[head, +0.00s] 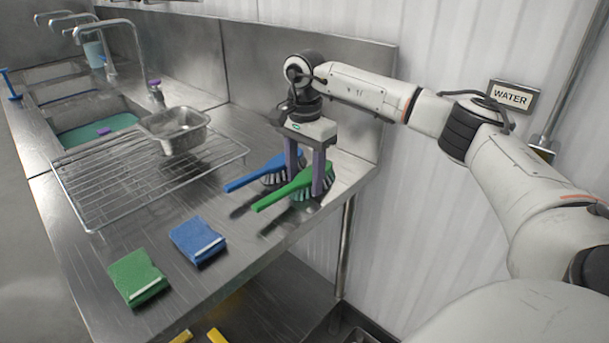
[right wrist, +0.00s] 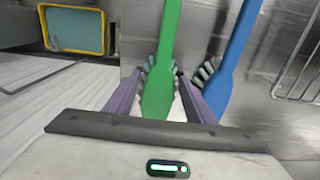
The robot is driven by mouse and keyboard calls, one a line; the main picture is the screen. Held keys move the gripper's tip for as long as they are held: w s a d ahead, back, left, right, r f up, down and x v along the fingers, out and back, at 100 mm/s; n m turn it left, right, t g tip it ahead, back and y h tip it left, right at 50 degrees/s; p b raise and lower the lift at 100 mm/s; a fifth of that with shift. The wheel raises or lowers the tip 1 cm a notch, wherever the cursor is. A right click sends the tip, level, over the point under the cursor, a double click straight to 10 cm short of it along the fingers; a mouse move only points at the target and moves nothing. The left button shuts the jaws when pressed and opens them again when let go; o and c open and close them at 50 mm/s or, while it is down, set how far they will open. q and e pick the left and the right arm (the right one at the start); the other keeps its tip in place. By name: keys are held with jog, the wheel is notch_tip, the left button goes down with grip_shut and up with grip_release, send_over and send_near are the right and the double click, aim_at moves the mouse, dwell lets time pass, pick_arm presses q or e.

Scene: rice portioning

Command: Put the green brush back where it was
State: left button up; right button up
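The green brush (head: 284,195) lies bristles down on the steel counter near its right end, its handle pointing to the lower left. My right gripper (head: 307,182) is above its head, pointing down, with one purple finger on each side. The green brush also shows between the fingers in the right wrist view (right wrist: 160,88). A narrow gap shows beside the head there, so the fingers look open around it; contact lower down is hard to see. A blue brush (head: 255,177) lies just behind, close to one finger. My left gripper is not in view.
A wire rack (head: 95,205) with a metal pan (head: 175,130) stands to the left. A wall is close behind the brushes. A yellow-rimmed tray (right wrist: 75,30) shows lower down in the right wrist view.

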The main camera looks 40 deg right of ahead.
aim_at(305, 176)
notch_tip(305, 176, up, 12)
dwell(0.7)
dwell(0.5)
